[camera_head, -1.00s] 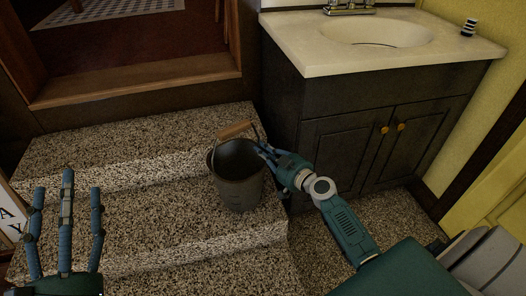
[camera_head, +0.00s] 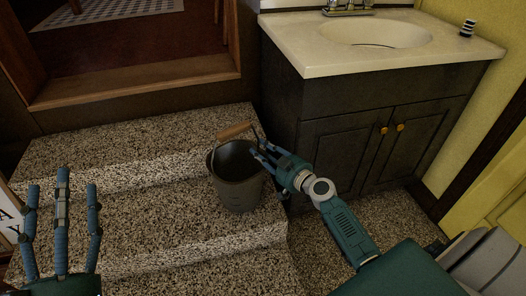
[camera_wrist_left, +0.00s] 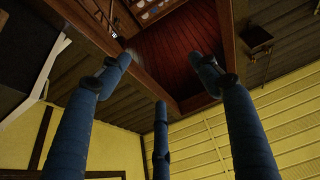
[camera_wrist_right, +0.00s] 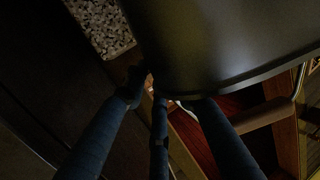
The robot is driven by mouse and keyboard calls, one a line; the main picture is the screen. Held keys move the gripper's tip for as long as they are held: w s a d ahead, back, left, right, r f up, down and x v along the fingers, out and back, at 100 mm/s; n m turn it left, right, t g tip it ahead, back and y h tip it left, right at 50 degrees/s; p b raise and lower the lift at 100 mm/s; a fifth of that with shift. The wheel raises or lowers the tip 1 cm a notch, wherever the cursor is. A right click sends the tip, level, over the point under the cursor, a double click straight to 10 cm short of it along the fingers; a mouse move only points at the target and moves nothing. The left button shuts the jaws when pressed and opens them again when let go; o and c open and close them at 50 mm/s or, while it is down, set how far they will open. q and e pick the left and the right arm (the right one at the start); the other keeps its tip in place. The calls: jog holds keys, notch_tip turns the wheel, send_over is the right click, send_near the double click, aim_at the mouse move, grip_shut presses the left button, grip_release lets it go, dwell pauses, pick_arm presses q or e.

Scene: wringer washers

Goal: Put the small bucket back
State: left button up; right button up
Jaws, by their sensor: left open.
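The small bucket (camera_head: 238,190) is dark grey metal and stands upright on the speckled steps in the head view. Its handle, with a wooden grip (camera_head: 235,130), is raised above the rim. My right gripper (camera_head: 258,152) is at the bucket's right side by the rim, with its fingers spread apart. The right wrist view shows the dark bucket wall (camera_wrist_right: 220,45) close in front of the fingers; whether they touch it I cannot tell. My left gripper (camera_head: 62,190) is open and empty at the lower left of the head view, well away from the bucket.
A sink cabinet (camera_head: 345,140) with a pale top stands right of the bucket. A doorway with a wooden sill (camera_head: 140,82) is behind the steps. A lettered sign (camera_head: 8,222) is at the left edge. The steps (camera_head: 140,215) left of the bucket are clear.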

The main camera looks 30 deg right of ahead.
jog(key=shift+r, duration=0.15)
jog(key=s, duration=0.5)
jog(key=shift+d+r, duration=0.15)
jog(key=shift+d, duration=0.2)
jog(key=s+r, duration=0.1)
jog(key=s, duration=0.5)
jog(key=s+a+r+t, duration=0.1)
jog(key=a+r+t, duration=0.1)
jog(key=a+r, duration=0.85)
pick_arm(q)
jog(key=r, duration=0.1)
jog(key=s+r+t, duration=0.1)
jog(key=shift+s+r, duration=0.2)
jog(key=shift+r, duration=0.1)
pick_arm(e)
jog(key=s+a+r+t+y, duration=0.1)
jog(key=s+a+r, duration=0.2)
jog(key=r, duration=0.3)
jog(key=s+a+r+n+t+y, duration=0.1)
jog(key=s+a+r+t, duration=0.1)
jog(key=a+r, duration=0.3)
jog(key=s+a+r+t+y, duration=0.2)
jog(key=s+a+r, duration=0.1)
jog(key=r, duration=0.4)
jog(key=shift+s+a+r+n, duration=0.3)
jog(key=shift+s+a+r, duration=0.1)
jog(key=shift+a, duration=0.5)
